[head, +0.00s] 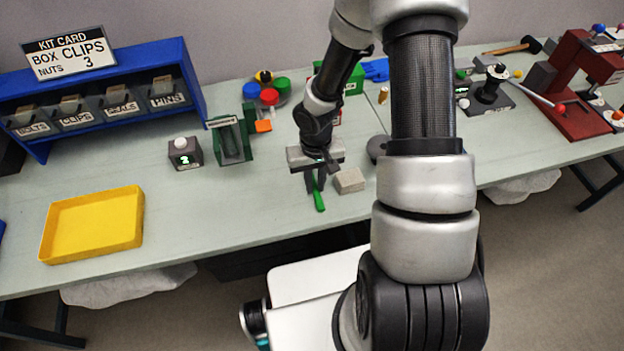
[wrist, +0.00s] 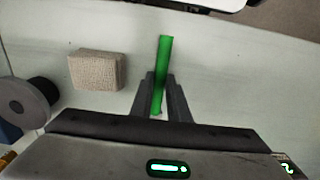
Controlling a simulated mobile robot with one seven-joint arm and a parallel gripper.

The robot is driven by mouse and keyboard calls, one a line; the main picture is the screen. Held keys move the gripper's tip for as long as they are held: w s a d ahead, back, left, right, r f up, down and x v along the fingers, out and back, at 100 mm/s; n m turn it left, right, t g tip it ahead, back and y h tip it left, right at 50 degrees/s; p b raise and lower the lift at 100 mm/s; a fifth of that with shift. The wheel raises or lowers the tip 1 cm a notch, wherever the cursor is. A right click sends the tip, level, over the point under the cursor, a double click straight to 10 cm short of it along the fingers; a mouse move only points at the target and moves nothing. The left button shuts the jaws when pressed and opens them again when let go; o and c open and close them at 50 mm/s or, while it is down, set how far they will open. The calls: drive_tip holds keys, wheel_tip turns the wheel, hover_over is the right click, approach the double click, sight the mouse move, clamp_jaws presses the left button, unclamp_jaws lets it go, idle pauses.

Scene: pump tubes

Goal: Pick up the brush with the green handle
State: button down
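The green handle (wrist: 163,70) of the brush lies lengthwise between the two fingers of my gripper (wrist: 161,80) in the wrist view, slightly slanted. Its far end sticks out past the fingertips and its near end shows between the fingers. The bristles cannot be made out. In the head view, the green handle (head: 320,202) shows just below my gripper (head: 316,184), which points down near the front of the table. The fingers are close to the handle on both sides. I cannot tell whether they touch it.
A beige block (head: 349,180) sits right of my gripper; it also shows in the wrist view (wrist: 97,69). A dark round object (wrist: 22,101) is beyond it. A green stand (head: 230,140) and grey box (head: 185,152) stand left. A yellow tray (head: 92,257) is further left. The table between is clear.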

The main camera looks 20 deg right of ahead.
sight(315, 188)
wheel_tip(315, 188, up, 10)
drive_tip(key=p, duration=0.1)
idle(0.6)
idle(0.4)
